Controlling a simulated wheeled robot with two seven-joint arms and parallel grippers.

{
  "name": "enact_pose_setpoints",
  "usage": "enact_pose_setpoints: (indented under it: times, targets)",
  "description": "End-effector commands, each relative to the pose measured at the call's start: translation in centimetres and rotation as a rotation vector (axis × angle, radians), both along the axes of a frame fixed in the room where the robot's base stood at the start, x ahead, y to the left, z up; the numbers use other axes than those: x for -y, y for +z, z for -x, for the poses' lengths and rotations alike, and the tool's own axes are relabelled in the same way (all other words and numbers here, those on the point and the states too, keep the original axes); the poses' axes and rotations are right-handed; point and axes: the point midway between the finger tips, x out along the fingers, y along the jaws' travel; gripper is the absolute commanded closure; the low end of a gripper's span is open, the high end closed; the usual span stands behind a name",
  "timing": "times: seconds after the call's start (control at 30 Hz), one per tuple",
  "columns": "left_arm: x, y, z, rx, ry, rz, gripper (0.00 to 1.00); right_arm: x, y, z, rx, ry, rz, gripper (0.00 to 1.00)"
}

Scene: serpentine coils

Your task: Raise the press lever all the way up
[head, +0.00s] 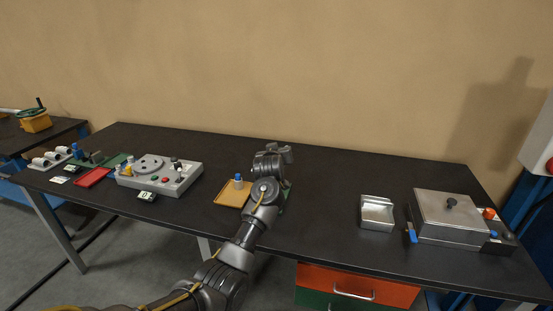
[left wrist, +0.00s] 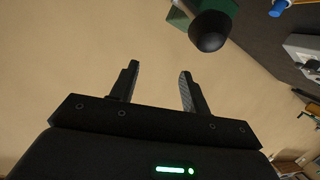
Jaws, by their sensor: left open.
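My left gripper (head: 288,152) is raised above the middle of the table, at the end of my arm. In the left wrist view its two fingers (left wrist: 157,88) are apart with nothing between them. A black rounded knob (left wrist: 208,32), which looks like the press lever's end, shows beyond the fingertips at the top, in front of a green body (left wrist: 180,12). The knob is apart from the fingers. In the head view my arm hides most of the green press (head: 289,196); only an edge shows, so the lever's angle cannot be told. My right gripper is out of view.
A tan tray (head: 226,200) with a blue-topped piece (head: 238,180) lies left of my arm. A grey control panel (head: 160,173) stands further left. A metal bin (head: 377,213) and a lidded steel box (head: 450,215) stand at right. The table between arm and bin is clear.

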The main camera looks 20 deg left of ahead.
Motion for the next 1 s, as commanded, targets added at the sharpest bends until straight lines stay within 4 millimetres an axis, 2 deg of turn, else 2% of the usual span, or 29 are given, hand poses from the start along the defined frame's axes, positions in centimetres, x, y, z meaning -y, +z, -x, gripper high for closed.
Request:
enact_pose_setpoints:
  times: [0.2,0.4,1.0]
  targets:
    - [1.0,0.7,3.5,0.0,-0.003,0.002,0.53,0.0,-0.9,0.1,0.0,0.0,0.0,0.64]
    - [1.6,1.4,5.6,-0.001,-0.002,0.001,0.53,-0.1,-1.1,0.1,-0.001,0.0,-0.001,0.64]
    - [1.7,1.3,6.2,-0.005,-0.004,0.0,0.53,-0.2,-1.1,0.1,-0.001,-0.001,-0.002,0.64]
